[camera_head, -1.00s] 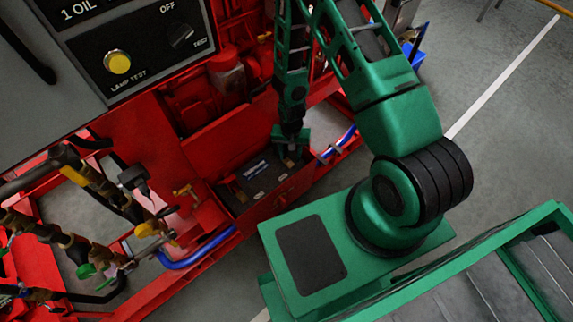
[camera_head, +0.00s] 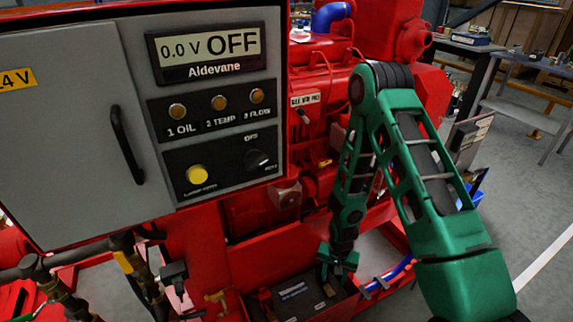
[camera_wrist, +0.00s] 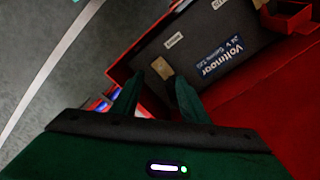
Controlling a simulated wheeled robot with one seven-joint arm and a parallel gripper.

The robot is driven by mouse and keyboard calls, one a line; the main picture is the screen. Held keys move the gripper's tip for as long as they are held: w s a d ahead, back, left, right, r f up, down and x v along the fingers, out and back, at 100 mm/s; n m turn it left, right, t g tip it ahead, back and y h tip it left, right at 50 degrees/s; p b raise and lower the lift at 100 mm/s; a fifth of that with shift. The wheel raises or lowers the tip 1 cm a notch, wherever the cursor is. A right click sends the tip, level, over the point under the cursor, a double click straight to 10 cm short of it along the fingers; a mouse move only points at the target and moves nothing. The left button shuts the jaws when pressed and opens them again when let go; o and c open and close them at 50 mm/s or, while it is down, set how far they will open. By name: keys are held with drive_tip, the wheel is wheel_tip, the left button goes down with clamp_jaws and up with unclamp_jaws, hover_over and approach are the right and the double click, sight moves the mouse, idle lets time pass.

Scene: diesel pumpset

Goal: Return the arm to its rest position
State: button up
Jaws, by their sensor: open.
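My green arm rises from the lower right of the head view, bends at a high elbow and reaches down in front of the red pumpset (camera_head: 325,185). My gripper (camera_head: 338,275) hangs at its end, pointing down, just over the dark battery (camera_head: 298,294) in the red tray. In the wrist view my gripper (camera_wrist: 160,95) shows two green fingers spread apart with nothing between them. The battery (camera_wrist: 195,58), with a blue label reading "Voltmoor", lies beyond the fingertips. The wrist view does not settle whether the fingertips touch it.
A grey control cabinet (camera_head: 75,125) with a display reading "0.0 V OFF", lamps and a rotary switch stands left of my arm. Pipes (camera_head: 60,285) run at lower left. A workbench (camera_head: 510,60) stands at upper right. Grey floor on the right (camera_head: 530,190) is clear.

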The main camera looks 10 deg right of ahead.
drive_tip(key=s+d+r, duration=0.1)
drive_tip(key=d+r, duration=0.4)
drive_tip(key=r, duration=0.4)
drive_tip(key=s+d+r+h, duration=0.1)
drive_tip(key=d+r, duration=0.3)
drive_tip(key=r, duration=0.5)
drive_tip(key=s+d+r, duration=0.1)
drive_tip(key=d+r, duration=0.4)
drive_tip(key=r, duration=0.4)
drive_tip(key=s+d+r+y, duration=0.1)
drive_tip(key=s+d+r, duration=0.1)
drive_tip(key=s+r, duration=1.5)
drive_tip(key=s, duration=0.3)
drive_tip(key=shift+r, duration=0.25)
drive_tip(key=shift+w+f, duration=0.25)
drive_tip(key=shift+w, duration=0.3)
